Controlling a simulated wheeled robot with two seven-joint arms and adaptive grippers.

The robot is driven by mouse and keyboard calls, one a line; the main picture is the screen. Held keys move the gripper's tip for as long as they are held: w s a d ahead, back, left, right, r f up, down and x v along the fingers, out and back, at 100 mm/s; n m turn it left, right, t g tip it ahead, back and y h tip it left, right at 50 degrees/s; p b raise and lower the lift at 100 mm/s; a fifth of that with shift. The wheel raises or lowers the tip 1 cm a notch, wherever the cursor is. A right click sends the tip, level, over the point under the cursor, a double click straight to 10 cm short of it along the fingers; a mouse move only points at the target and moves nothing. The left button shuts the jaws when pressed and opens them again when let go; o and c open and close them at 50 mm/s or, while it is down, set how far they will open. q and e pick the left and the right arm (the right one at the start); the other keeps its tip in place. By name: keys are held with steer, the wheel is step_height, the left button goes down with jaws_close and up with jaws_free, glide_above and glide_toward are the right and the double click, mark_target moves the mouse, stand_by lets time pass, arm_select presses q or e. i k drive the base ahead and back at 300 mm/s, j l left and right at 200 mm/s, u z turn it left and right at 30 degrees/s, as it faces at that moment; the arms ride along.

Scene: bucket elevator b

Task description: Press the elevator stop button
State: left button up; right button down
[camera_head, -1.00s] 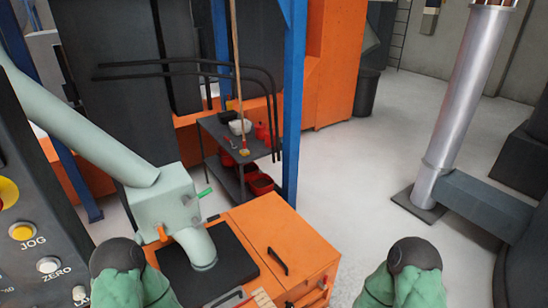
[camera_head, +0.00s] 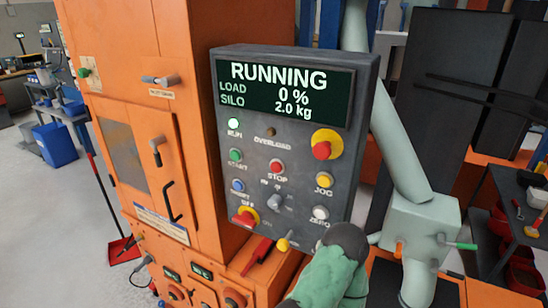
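The grey control panel (camera_head: 297,150) stands upright in the middle of the view, on the orange machine. Its display (camera_head: 286,92) reads RUNNING, LOAD 0 % and SILO 2.0 kg. The round red stop button (camera_head: 276,167), labelled STOP, sits near the panel's middle, to the right of the green start button (camera_head: 236,155). Nothing covers it. No fingers of either gripper show.
A red mushroom button on yellow (camera_head: 323,146) is at the panel's right, above the yellow JOG button (camera_head: 323,180). A pale green chute (camera_head: 412,222) stands to the right. Clear floor (camera_head: 60,220) lies left.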

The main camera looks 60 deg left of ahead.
mark_target(275, 167)
steer(key=u, duration=1.85)
